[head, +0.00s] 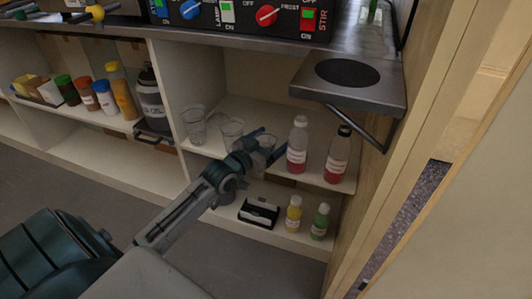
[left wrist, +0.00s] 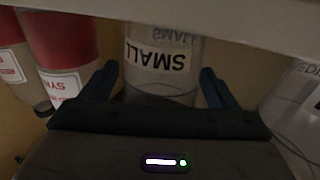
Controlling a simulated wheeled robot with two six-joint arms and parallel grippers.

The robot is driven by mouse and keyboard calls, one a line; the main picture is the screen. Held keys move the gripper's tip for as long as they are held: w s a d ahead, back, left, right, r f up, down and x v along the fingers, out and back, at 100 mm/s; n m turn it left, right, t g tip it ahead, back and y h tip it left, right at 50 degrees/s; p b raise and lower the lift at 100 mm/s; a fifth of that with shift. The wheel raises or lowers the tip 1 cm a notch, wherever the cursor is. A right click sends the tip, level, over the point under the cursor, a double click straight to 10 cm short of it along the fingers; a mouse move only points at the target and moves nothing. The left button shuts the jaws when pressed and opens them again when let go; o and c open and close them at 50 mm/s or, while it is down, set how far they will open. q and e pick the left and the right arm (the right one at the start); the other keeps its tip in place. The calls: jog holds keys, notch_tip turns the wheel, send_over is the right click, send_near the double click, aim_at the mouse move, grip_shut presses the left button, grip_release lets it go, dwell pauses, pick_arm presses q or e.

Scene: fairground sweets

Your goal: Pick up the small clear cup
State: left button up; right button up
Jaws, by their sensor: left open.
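The small clear cup (left wrist: 158,85) stands upside down in the left wrist view, its label reading SMALL. It sits between the two dark fingers of my left gripper (left wrist: 157,92), which are open on either side of it. In the head view my left gripper (head: 262,147) reaches into the shelf compartment at the cup (head: 267,141), partly hiding it. Whether the fingers touch the cup cannot be told. My right gripper is not in view.
Two other clear cups (head: 195,125) (head: 231,131) stand to the left on the same shelf. Two bottles with red liquid (head: 297,150) (head: 336,156) stand close on the right. A dark box (head: 259,211) and yellow and green bottles (head: 293,214) are on the shelf below.

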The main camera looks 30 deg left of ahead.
pick_arm(q)
jog(key=shift+c, duration=0.4)
jog(key=c, duration=1)
jog(key=shift+o, duration=0.2)
jog(key=shift+r, duration=0.2)
